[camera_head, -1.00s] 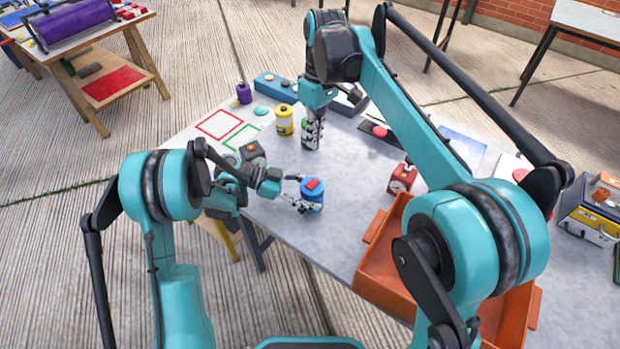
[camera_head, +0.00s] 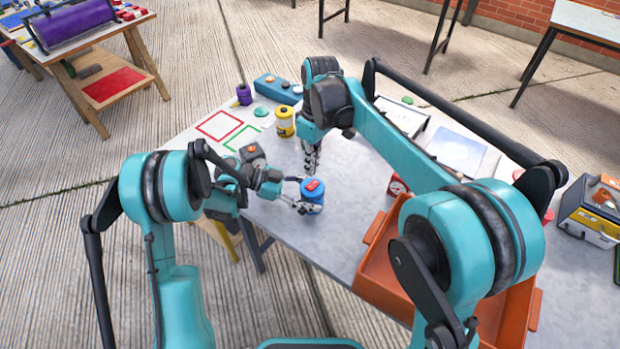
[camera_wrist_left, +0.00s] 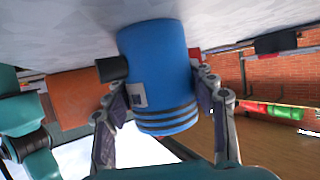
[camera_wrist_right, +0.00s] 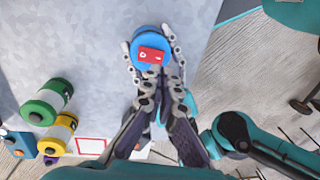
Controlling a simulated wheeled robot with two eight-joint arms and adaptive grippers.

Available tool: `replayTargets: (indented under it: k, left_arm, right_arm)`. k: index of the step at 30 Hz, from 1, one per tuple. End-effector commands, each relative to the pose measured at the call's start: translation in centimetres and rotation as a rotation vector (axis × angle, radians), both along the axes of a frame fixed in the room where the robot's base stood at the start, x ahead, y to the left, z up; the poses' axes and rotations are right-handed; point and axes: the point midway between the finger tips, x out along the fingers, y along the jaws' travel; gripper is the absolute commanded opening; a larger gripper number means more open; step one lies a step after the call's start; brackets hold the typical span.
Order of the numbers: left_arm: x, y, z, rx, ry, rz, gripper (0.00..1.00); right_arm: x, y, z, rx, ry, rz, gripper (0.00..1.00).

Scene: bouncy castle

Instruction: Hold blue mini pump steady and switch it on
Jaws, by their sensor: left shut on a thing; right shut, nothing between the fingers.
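The blue mini pump (camera_head: 312,197) stands upright on the grey table, with a red rocker switch (camera_head: 312,185) on its top. My left gripper (camera_head: 298,193) is shut around the pump's sides, and the left wrist view shows a finger on each side of the blue body (camera_wrist_left: 158,75). My right gripper (camera_head: 309,168) is shut and empty, fingers pointing down, just behind and above the pump. In the right wrist view its fingertips (camera_wrist_right: 165,75) lie close to the pump's red switch (camera_wrist_right: 151,54). I cannot tell whether they touch it.
An orange tray (camera_head: 375,268) stands right of the pump. A yellow canister (camera_head: 285,121) stands behind it, and a green canister (camera_wrist_right: 47,102) shows in the right wrist view. A red gauge (camera_head: 397,185) is partly hidden by my right arm. The table around the pump is clear.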

Motion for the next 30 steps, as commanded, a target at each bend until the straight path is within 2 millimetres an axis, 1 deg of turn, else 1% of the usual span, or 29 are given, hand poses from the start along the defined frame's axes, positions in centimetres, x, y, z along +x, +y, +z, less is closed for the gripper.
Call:
replayTargets:
  k: [1,3,6,9,13,23,27,30]
  left_arm:
    - [0.0,0.0,0.0,0.001,0.0,0.0,0.1]
    - [0.0,0.0,0.0,0.001,0.0,0.0,0.1]
    - [0.0,0.0,0.0,0.001,0.0,0.0,0.1]
    - [0.0,0.0,0.0,0.001,0.0,0.0,0.1]
    - [0.0,0.0,0.0,0.001,0.0,0.0,0.1]
    - [0.0,0.0,0.0,0.001,0.0,0.0,0.1]
    - [0.0,0.0,0.0,0.001,0.0,0.0,0.1]
    - [0.0,0.0,0.0,0.001,0.0,0.0,0.1]
  right_arm:
    - [-0.1,0.1,-1.0,0.0,0.0,0.0,0.0]
    - [-0.2,0.2,-2.2,0.001,-0.001,0.0,0.0]
    - [-0.4,0.2,-3.5,0.002,-0.001,0.0,0.0]
    - [-0.4,0.3,-4.4,0.002,-0.001,0.0,0.0]
    - [-0.5,0.3,-4.9,0.002,-0.001,0.0,0.0]
    - [-0.5,0.4,-5.0,-0.001,-0.004,0.0,0.0]
    - [-0.9,0.7,-5.7,-0.042,-0.058,0.003,0.0]
    - [-0.7,0.5,-5.6,-0.038,-0.052,-0.001,0.0]
